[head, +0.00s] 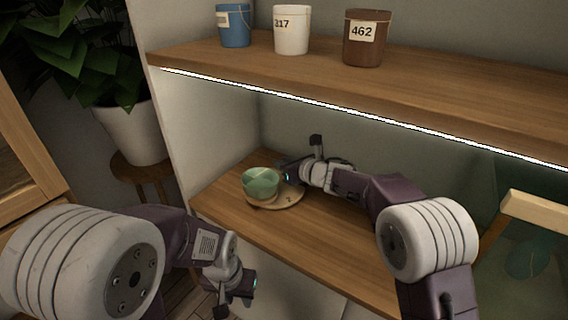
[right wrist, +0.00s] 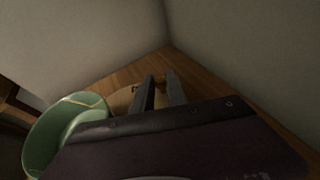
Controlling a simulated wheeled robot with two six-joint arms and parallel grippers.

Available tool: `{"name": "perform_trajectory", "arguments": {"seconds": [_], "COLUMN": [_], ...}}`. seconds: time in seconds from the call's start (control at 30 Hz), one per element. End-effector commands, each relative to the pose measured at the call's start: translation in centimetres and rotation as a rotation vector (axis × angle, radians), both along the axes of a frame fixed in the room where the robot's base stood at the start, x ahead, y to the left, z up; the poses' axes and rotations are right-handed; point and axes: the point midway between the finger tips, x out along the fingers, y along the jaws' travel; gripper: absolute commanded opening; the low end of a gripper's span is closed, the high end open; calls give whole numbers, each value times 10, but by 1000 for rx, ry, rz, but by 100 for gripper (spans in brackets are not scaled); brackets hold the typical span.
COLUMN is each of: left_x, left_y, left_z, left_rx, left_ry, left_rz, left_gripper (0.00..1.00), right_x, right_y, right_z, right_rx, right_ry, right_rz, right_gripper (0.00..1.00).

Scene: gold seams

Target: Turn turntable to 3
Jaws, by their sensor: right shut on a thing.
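The round wooden turntable (head: 290,198) lies on the lower shelf, and part of it shows in the right wrist view (right wrist: 121,102). A green bowl with gold seams (head: 261,184) stands upright on it; it is at the left in the right wrist view (right wrist: 66,123). My right gripper (head: 287,174) reaches in from the right, low at the turntable's far side. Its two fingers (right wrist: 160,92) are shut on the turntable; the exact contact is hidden. No number is readable on the turntable. My left gripper (head: 236,298) hangs in front of the shelf, away from the turntable; its finger gap is unclear.
The upper shelf (head: 320,70) overhangs with a light strip on its edge. The lower shelf (head: 300,243) is bare in front. A potted plant (head: 130,130) stands left.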

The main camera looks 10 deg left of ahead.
Motion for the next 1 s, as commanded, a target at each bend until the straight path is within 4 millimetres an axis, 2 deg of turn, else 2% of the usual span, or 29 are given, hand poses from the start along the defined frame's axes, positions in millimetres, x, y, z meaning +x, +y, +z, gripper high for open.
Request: {"name": "perform_trajectory", "arguments": {"seconds": [0.17, 0.4, 0.53, 0.7, 1.0], "left_x": [0, 0, 0, 0, 0], "left_y": [0, 0, 0, 0, 0], "left_z": [5, 61, 79, 85, 83], "left_rx": [0, 0, 0, 0, 0], "left_ry": [0, 0, 0, 0, 0], "left_rz": [0, 0, 0, 0, 0], "left_gripper": [32, 32, 32, 32, 32], "right_x": [1, 4, 3, 1, 1], "right_y": [0, 13, 21, 26, 26], "right_z": [2, 11, 8, 2, 1], "right_rx": [0, -1, 0, 0, 0], "right_ry": [1, 3, 0, 0, -1], "right_rz": [9, 234, 354, 422, 428], "right_gripper": [0, 0, 0, 0, 0]}}
